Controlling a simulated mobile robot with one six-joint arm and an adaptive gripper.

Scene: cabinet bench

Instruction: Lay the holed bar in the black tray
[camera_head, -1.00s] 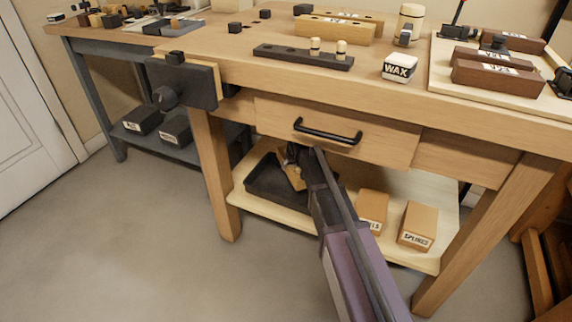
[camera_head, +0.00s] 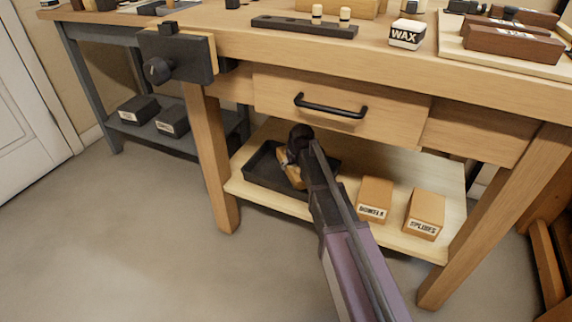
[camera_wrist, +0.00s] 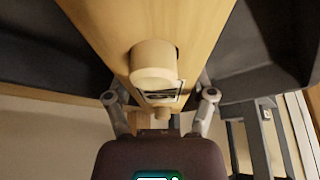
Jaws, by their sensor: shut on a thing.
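The pale wooden bar (camera_wrist: 105,25) runs up and away between the fingers of my gripper (camera_wrist: 162,95) in the wrist view. A round wooden peg-like piece stands out from its face, above a small label. My gripper is shut on this bar. In the head view the bar (camera_head: 291,176) shows as a short tilted piece at my gripper (camera_head: 299,160), over the black tray (camera_head: 262,171). The tray lies on the lower shelf, under the drawer. My arm hides part of the bar and the tray's right side. I cannot tell whether the bar touches the tray floor.
The closed drawer (camera_head: 330,100) with its black handle (camera_head: 330,107) hangs above the shelf (camera_head: 392,236). Two labelled boxes, DOWELS (camera_head: 374,198) and SPLINES (camera_head: 425,213), stand right of my arm. A bench leg (camera_head: 216,160) stands left of the tray.

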